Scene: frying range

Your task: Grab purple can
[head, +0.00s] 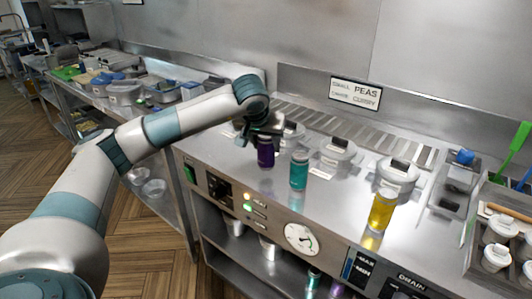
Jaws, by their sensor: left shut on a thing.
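The purple can (265,156) is upright at the left end of the steel range top. My left gripper (264,136) comes down on it from above and is shut on its upper part. The can's top is hidden by the gripper. I cannot tell whether the can's base touches the steel surface. My right gripper does not show.
A teal can (299,171) stands close to the right of the purple can. A yellow can (382,211) stands farther right. Lidded pots (333,157) sit behind them in the range top. A tray with white cups (481,226) is at the right edge.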

